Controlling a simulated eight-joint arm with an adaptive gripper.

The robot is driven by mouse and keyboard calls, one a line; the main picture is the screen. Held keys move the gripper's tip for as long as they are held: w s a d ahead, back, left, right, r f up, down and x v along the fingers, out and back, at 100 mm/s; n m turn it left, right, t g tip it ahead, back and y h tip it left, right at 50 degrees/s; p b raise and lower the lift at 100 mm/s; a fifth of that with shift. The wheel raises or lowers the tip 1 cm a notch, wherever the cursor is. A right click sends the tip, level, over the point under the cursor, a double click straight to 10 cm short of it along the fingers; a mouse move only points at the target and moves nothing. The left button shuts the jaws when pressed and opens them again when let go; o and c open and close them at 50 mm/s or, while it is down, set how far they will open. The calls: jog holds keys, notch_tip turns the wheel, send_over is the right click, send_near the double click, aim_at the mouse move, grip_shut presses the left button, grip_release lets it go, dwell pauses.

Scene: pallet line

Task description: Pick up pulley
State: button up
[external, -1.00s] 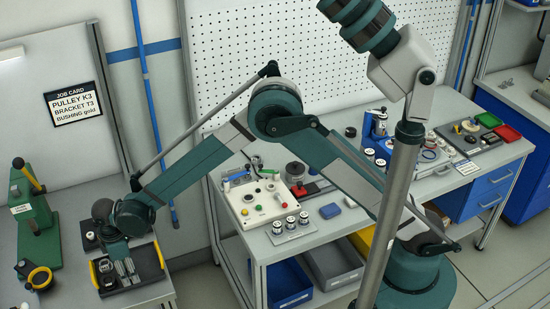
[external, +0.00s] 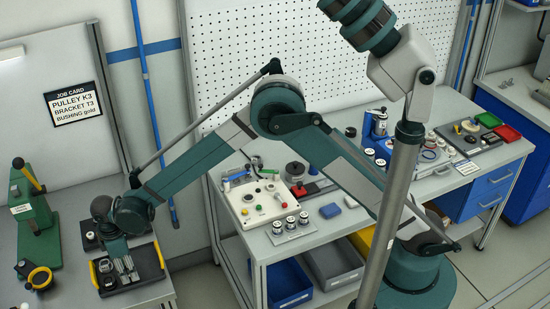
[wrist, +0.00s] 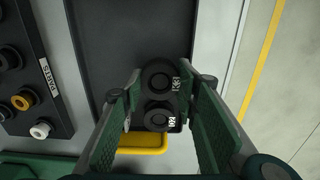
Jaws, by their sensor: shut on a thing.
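In the wrist view, a black round pulley (wrist: 158,78) with a white label that looks like K3 sits between the fingertips of my gripper (wrist: 163,85). The green padded fingers are shut on it, one on each side. A second black pulley (wrist: 157,116), with a small white label I cannot read surely, shows just below it in the picture. In the external view, my gripper (external: 122,262) is low over the black tray on the left bench, and the held pulley cannot be made out there.
The black tray (wrist: 110,35) has yellow handles; its upper part is bare in the wrist view. A dark PARTS rack (wrist: 50,110) with several rings stands at left. A green press (external: 35,220) stands left of the tray. A job card (external: 76,103) reads PULLEY K3.

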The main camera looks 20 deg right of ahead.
notch_tip(320, 180, up, 9)
dwell(0.5)
jog(key=shift+f, duration=0.1)
dwell(0.8)
jog(key=w+d, duration=2.1)
jog(key=w, duration=0.4)
jog(key=w+d, duration=0.5)
jog(key=d, duration=0.5)
jog(key=w+d+r, duration=0.1)
jog(key=w+d, duration=0.4)
jog(key=d, duration=0.5)
jog(key=w+d+p, duration=0.1)
jog(key=w+d, duration=0.5)
jog(key=d, duration=0.4)
jog(key=shift+d+r, duration=0.3)
jog(key=shift+r, duration=0.1)
jog(key=shift+w, duration=0.1)
